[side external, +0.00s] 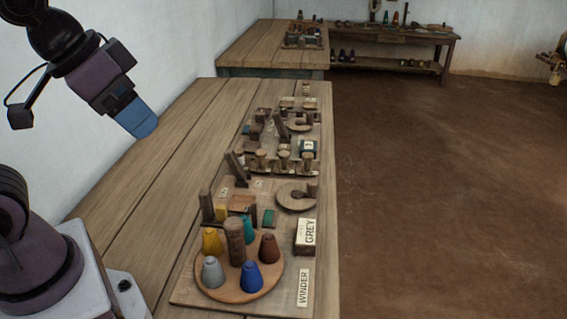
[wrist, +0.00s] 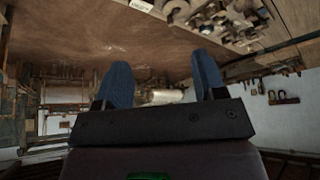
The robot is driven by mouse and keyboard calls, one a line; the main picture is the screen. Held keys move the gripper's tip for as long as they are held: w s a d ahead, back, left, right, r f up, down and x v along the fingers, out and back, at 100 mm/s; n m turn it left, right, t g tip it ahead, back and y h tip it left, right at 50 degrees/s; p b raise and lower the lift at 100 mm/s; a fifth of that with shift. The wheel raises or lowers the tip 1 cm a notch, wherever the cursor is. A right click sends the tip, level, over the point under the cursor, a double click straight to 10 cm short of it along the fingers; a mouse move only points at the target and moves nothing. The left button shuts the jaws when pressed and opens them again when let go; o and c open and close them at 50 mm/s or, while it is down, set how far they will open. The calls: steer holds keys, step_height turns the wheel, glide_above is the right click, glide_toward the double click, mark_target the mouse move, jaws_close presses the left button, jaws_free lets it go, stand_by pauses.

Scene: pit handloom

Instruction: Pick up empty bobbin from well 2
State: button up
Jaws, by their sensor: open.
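My gripper (side external: 143,126) is at upper left in the side view, high above the table's left part and away from the board. Its two blue fingers stand apart with nothing held; they also show in the wrist view (wrist: 162,72). A row of small pale wooden bobbin-like pieces (side external: 284,160) stands in a rack midway along the board. They look bare, but no well number can be read, so I cannot tell which is well 2. The wrist view shows part of the crowded board at the upper right, too dark to pick out the bobbin.
A round wooden tray (side external: 240,291) with several coloured cones around a thick post is at the near end. The table's left side (side external: 150,190) is clear.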

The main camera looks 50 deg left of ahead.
steer(key=shift+f, duration=0.1)
stand_by(0.4)
steer(key=n+g+y, duration=0.2)
steer(key=n, duration=0.4)
glide_toward(284, 154)
steer(key=x, duration=0.5)
steer(key=shift+s+a+f, duration=0.1)
steer(key=shift+s+a, duration=0.05)
steer(key=shift+s, duration=0.05)
steer(key=shift+x, duration=3.05)
steer(key=shift+w, duration=0.2)
